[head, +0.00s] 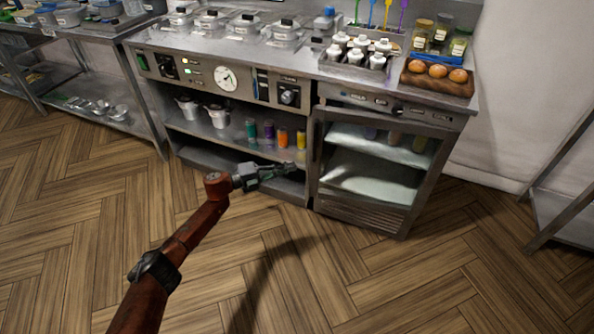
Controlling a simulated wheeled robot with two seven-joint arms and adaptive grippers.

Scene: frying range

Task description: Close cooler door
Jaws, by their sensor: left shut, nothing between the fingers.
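The cooler (360,218) is the metal unit with a glass front at the right end of the counter. Its door (452,152) has a metal frame around a clear pane, and pale shelves show behind it. The door looks flush or nearly flush with the cabinet; I cannot tell whether a small gap remains. My left gripper (290,169) is shut and empty, pointing right, just left of the cooler's left edge and in front of the open lower shelf. Whether its fingertips touch the cooler is unclear. My right gripper is out of view.
Bottles (268,133) and metal pitchers (217,115) stand on the open shelf beside the cooler. A wooden tray (420,82) with round brown items sits on the counter. Metal racks stand at left (150,128) and right (572,215). The wooden floor in front is clear.

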